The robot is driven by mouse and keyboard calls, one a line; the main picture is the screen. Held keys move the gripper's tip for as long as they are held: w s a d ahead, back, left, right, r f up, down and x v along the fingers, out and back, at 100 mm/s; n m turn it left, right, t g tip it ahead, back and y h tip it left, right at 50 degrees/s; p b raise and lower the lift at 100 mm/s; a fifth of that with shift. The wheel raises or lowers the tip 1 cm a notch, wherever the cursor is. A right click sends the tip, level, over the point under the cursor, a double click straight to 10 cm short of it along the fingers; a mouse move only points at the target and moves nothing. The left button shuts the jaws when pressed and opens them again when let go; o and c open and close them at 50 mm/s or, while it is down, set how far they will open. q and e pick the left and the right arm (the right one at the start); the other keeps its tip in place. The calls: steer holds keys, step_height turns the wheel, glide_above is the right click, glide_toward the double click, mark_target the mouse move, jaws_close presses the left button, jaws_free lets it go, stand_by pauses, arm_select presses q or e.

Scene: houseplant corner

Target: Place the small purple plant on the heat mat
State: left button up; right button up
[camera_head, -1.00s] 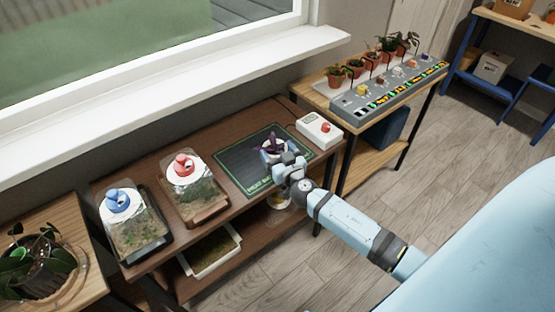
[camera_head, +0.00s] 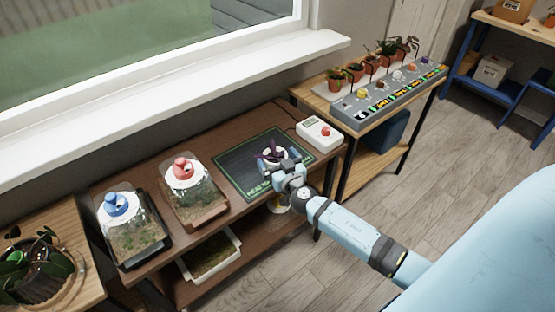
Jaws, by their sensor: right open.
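The small purple plant (camera_head: 270,154) stands in a white pot on the dark green heat mat (camera_head: 236,172), near the mat's right part. The mat lies on the brown wooden table. My right gripper (camera_head: 276,166) is open right at the pot, on its near side, and hides part of the pot. I cannot tell whether the fingers touch the pot. My left gripper is not in view.
A white control box (camera_head: 319,133) with a red button sits right of the mat. Terrariums with a red lid (camera_head: 183,170) and a blue lid (camera_head: 117,203) stand to the left. A tray (camera_head: 210,260) is on the lower shelf. A grey panel (camera_head: 395,95) and potted plants stand on the right table.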

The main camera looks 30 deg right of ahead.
steer(key=s+a+b, duration=0.2)
steer(key=s+b, duration=0.1)
steer(key=s, duration=0.9)
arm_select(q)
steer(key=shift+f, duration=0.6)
arm_select(e)
steer(key=s+a+f+n+g+y, duration=0.2)
steer(key=s+a+f+g+y, duration=0.1)
steer(key=s+a, duration=0.4)
steer(key=s+a+f+n+g+y, duration=0.2)
steer(key=s+a, duration=0.4)
steer(key=a, duration=0.3)
steer(key=shift+s+f+n+g+y, duration=0.35)
steer(key=shift+f+g+y, duration=0.25)
steer(key=shift+f+g, duration=0.3)
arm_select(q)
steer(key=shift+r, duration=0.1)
arm_select(e)
steer(key=shift+d+r, duration=0.1)
steer(key=shift+r, duration=0.05)
